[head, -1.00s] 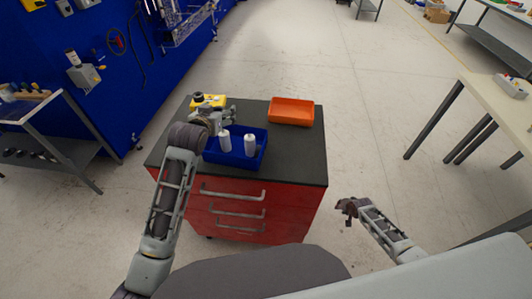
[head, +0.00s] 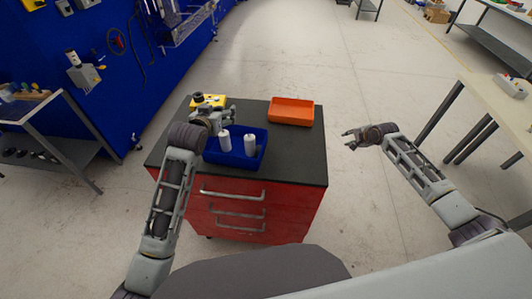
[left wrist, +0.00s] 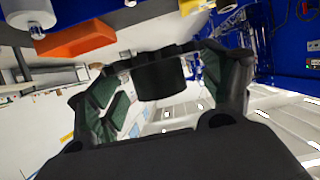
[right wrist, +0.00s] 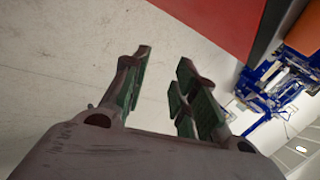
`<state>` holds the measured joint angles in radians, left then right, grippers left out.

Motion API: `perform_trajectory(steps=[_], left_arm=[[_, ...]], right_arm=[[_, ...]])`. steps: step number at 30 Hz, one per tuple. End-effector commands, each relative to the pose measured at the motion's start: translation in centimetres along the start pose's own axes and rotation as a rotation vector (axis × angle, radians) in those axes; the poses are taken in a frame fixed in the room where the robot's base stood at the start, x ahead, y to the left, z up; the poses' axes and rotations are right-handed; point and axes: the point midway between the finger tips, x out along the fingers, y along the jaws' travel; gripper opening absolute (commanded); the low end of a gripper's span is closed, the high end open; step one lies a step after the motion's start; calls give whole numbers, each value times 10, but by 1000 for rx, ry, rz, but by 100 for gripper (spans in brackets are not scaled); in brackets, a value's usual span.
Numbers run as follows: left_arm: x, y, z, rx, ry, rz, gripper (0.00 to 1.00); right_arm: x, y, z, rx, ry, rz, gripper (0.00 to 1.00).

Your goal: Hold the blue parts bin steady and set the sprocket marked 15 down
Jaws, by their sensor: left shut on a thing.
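The blue parts bin (head: 236,161) stands on the dark top of the red cabinet, with two white cylinders (head: 250,145) in it. My left gripper (head: 225,118) is just behind the bin's back left corner. In the left wrist view it is shut on a black round part (left wrist: 160,77) with a notched upper edge, which looks like the sprocket; no number is readable. The head view does not show this part clearly. My right gripper (head: 352,139) is open and empty, right of the cabinet and apart from the bin; its spread fingers show in the right wrist view (right wrist: 160,85).
An orange bin (head: 291,112) stands at the back right of the cabinet top (head: 293,160). A yellow object (head: 210,101) with a dark round piece on it is at the back left. The top's right front is clear. A pale table (head: 490,95) stands at the right.

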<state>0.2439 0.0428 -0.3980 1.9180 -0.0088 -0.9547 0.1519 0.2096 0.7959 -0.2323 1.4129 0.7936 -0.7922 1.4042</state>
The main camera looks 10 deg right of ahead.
Motion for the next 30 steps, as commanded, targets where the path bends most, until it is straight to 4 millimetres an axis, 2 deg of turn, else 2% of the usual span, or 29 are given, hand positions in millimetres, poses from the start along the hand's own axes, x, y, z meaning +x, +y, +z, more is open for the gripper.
perform_trajectory(steps=[1, 5, 10, 20, 30], left_arm=[[0, 0, -1, 0, 3, 0, 46], [0, 0, -1, 0, 3, 0, 46], [0, 0, -1, 0, 3, 0, 46], [0, 0, -1, 0, 3, 0, 46], [0, 0, -1, 0, 3, 0, 46]], right_arm=[[-10, -17, 2, 28, -13, -18, 29], [-31, -49, 21, 121, -72, -49, 29], [-50, -76, 71, 249, -194, -75, 29], [-79, -90, 185, 467, -457, -54, 29], [-126, -90, 298, 694, -728, 51, 29]])
